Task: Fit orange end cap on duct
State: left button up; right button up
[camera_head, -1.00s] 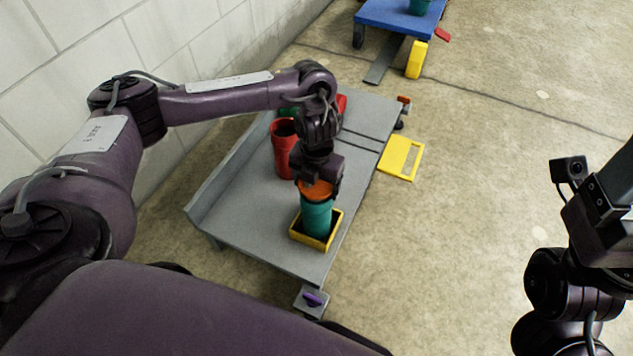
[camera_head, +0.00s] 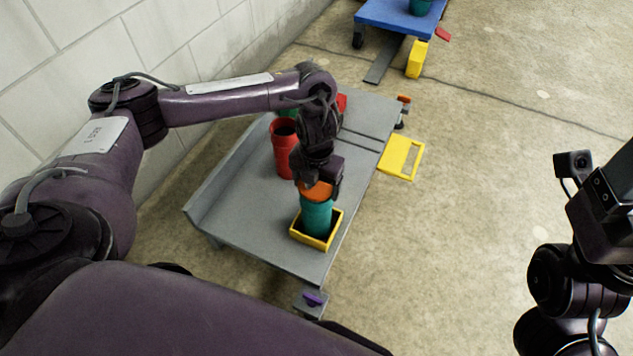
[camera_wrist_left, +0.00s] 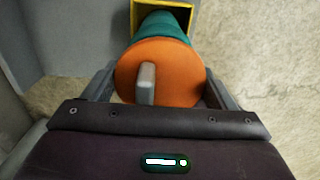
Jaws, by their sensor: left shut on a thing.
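The orange end cap (camera_head: 318,190) is at the top of the teal duct (camera_head: 316,216), under my left gripper (camera_head: 316,184). In the left wrist view the orange cap (camera_wrist_left: 158,70) is a round disc with a grey tab handle, between the two fingers of my left gripper (camera_wrist_left: 158,85). The teal duct (camera_wrist_left: 160,24) shows behind it. My left gripper is shut on the cap. The duct stands upright in a yellow square holder (camera_head: 328,240) on the grey bench. Whether the cap is fully seated cannot be told. My right arm is at the right edge; its fingertips are not visible.
A red duct (camera_head: 284,150) stands on the grey bench (camera_head: 250,210) behind and left of the teal one. A yellow frame (camera_head: 401,157) lies on the floor to the right. A blue cart (camera_head: 398,16) stands farther back. The floor at right is open.

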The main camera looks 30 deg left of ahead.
dwell(0.9)
pick_arm(q)
jog(key=shift+f, duration=0.65)
